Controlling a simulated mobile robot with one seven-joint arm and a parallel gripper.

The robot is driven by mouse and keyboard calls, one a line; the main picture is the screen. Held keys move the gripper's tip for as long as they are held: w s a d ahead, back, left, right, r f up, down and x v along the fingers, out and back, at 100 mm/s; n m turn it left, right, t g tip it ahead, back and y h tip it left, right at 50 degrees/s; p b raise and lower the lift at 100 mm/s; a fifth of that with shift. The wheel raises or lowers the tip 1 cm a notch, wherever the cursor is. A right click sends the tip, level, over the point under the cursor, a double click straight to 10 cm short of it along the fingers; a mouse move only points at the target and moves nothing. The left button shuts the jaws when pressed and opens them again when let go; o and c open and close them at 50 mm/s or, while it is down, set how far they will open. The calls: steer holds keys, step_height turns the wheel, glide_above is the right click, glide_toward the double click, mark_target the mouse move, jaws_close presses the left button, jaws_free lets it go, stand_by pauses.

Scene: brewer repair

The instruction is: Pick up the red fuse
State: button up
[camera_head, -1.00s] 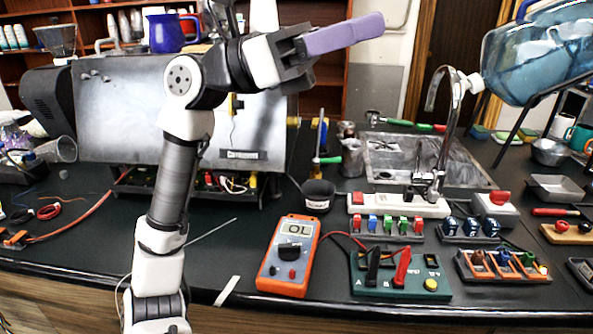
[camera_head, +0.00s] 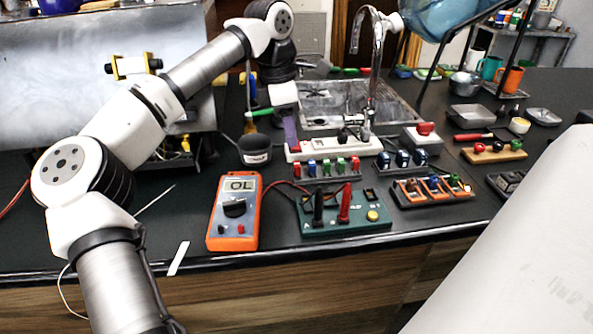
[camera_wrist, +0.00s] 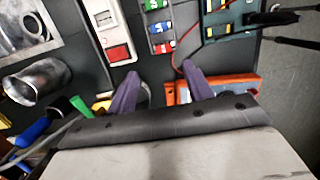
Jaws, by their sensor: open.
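The red fuse (camera_head: 298,170) stands at the left end of a small rack (camera_head: 328,178) holding a row of several coloured fuses. Another reddish fuse (camera_head: 356,164) appears at the rack's right end. In the wrist view, the near red fuse (camera_wrist: 163,47) is just beyond my gripper (camera_wrist: 160,82), roughly between the lines of its two purple fingers. The fingers are open and empty, and apart from the fuse. In the head view, my gripper (camera_head: 289,130) hangs fingers-down just behind and left of the rack, partly hidden by my wrist.
A white power strip (camera_head: 363,148) with a red switch lies behind the rack. An orange multimeter (camera_head: 234,212) and a green test board (camera_head: 345,212) with probes stand in front. A black cup (camera_head: 255,150) is left of my gripper. Blue-topped parts (camera_head: 402,160) stand right.

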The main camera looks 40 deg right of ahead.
mark_target(297, 163)
steer(key=f, duration=0.3)
steer(key=shift+s+d+f, duration=0.25)
steer(key=shift+s+d+f+p, duration=0.15)
steer(key=shift+f+p, duration=0.2)
steer(key=shift+f, duration=0.55)
steer(key=shift+s+f+p, duration=0.15)
steer(key=shift+f+p, duration=0.15)
steer(key=shift+f, duration=0.65)
steer(key=shift+s+d+f+p, duration=0.15)
steer(key=shift+f+p, duration=0.2)
steer(key=shift+f, duration=0.55)
steer(key=shift+a, duration=0.15)
steer(key=c, duration=1.1)
steer(key=shift+o, duration=0.2)
steer(key=shift+r, duration=0.15)
